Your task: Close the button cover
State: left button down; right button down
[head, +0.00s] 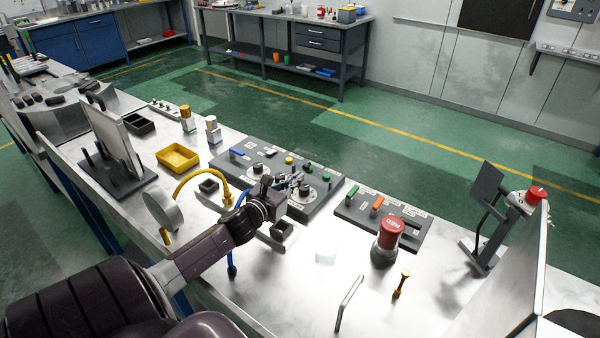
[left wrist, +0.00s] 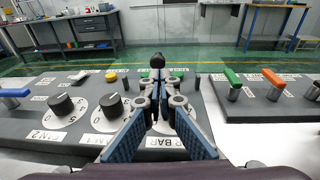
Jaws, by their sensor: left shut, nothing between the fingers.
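My left gripper (head: 290,184) reaches over the middle control panel (head: 333,200) in the head view. It is shut and empty; in the left wrist view its fingers (left wrist: 159,88) come together in front of the panel's knobs and labels. A large red button (head: 391,231) on a dark base stands further right. Another red button (head: 536,193) sits on a pale box at the far right, near a dark upright plate (head: 487,188). My right gripper is not in view.
A second panel (head: 382,222) carries green and orange levers. A yellow tray (head: 178,157), a round grey disc (head: 162,210) and a curved yellow hose (head: 200,172) are left of my arm.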

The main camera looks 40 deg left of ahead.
pick_arm(q)
jog(key=shift+w+a+r, duration=0.15)
jog(key=shift+w+r, duration=0.05)
jog(key=shift+w, duration=0.85)
